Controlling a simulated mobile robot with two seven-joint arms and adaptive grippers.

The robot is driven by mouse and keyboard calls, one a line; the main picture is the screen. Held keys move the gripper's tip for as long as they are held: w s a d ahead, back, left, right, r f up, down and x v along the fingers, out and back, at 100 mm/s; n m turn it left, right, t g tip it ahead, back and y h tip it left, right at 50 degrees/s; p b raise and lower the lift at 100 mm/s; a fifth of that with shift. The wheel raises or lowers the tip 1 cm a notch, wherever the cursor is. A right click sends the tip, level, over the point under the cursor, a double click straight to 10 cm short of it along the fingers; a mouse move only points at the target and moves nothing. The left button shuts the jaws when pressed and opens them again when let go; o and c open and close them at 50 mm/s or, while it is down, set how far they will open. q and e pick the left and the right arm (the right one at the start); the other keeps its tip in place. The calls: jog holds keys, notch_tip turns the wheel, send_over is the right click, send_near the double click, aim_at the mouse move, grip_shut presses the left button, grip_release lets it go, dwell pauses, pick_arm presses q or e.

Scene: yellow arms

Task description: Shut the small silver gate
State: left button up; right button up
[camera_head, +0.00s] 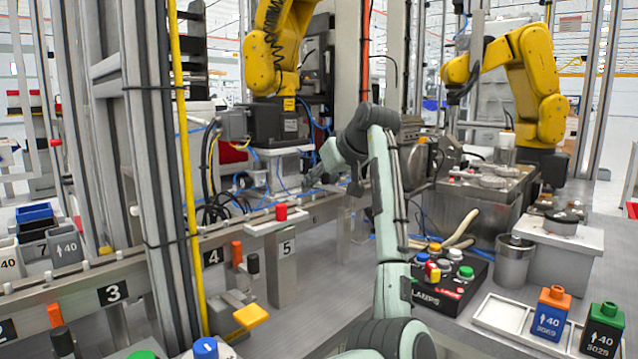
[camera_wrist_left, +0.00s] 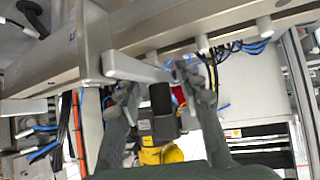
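My left gripper (camera_head: 320,178) is beside the conveyor rail behind station 5, reached over by my pale green arm. In the left wrist view its two fingers (camera_wrist_left: 157,88) are spread apart, with a clear gap between them. A small silver bar (camera_wrist_left: 132,67), which looks like the gate, sticks out from the rail just past the fingertips and partly crosses the gap. I cannot tell whether a finger touches it. In the head view I cannot make out the gate near the gripper. My right gripper is not in view.
The grey conveyor rail (camera_head: 130,268) runs along the left. A grey post (camera_head: 158,170) and a yellow pole (camera_head: 186,170) stand in front of it. Yellow robot arms (camera_head: 535,85) stand at the back. A black box of coloured lamps (camera_head: 455,297) is right of my arm.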

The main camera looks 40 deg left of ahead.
pick_arm(q)
jog(key=v, duration=1.2)
jog(key=shift+f, duration=0.1)
